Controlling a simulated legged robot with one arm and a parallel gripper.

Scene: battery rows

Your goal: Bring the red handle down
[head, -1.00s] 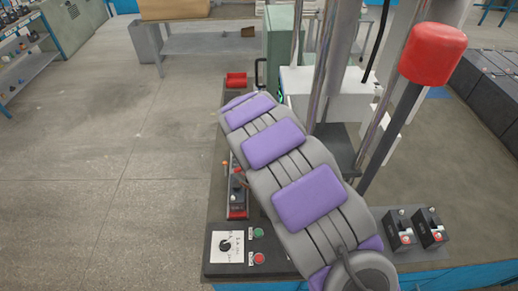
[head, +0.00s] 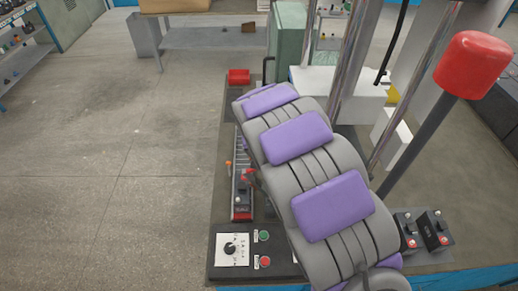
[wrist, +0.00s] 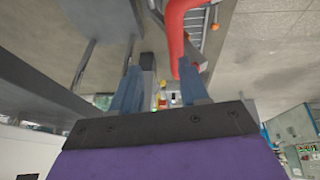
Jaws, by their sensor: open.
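The red handle (head: 474,62) is a thick red cylinder on top of a slanted dark rod (head: 418,138), at the upper right of the head view. It stands raised, to the right of my grey and purple arm, with clear space between them. My gripper (wrist: 158,82) shows in the wrist view, its two bluish fingers apart with no object clearly held between them. In the head view the arm hides it. A red curved piece (wrist: 178,32) passes by the right finger in the wrist view; I cannot tell whether it touches.
A roller track (head: 240,160) lies left of the arm, with a control box (head: 232,245) in front. Two small dark batteries (head: 436,232) stand at the table's right front. Metal columns (head: 352,70) rise behind the arm. The floor at left is clear.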

